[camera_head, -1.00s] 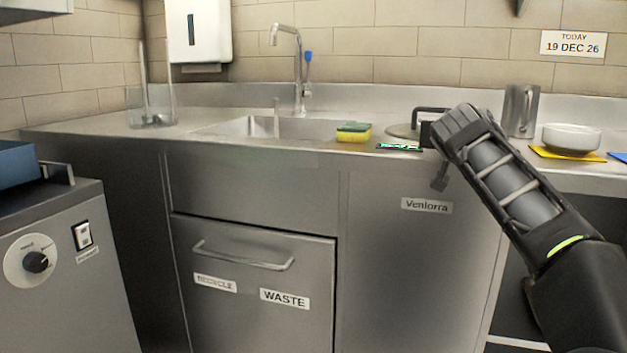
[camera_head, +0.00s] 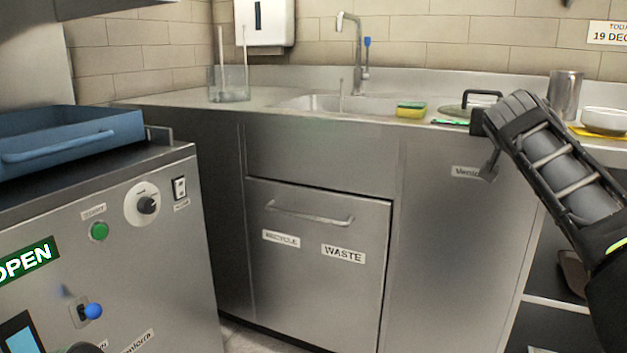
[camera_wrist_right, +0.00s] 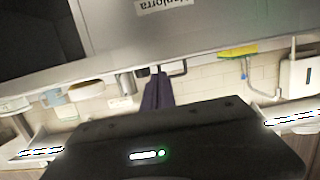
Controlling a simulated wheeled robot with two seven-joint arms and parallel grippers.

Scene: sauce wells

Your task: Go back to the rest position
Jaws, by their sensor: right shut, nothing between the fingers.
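My right arm comes in from the right in the head view, folded up in front of the counter, and its gripper (camera_head: 485,150) shows small and dark at its far end. In the right wrist view the two fingers (camera_wrist_right: 158,92) lie together, shut with nothing between them. They point toward the sink counter and wall, and I see no contact with anything.
A steel counter (camera_head: 220,140) with a sink, a sponge (camera_head: 411,109) and a pan lid (camera_head: 470,110) stands ahead. A steel machine (camera_head: 170,240) with a blue tray (camera_head: 70,140) is close at left. A cup (camera_head: 565,95) and white bowls (camera_head: 604,120) stand at right.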

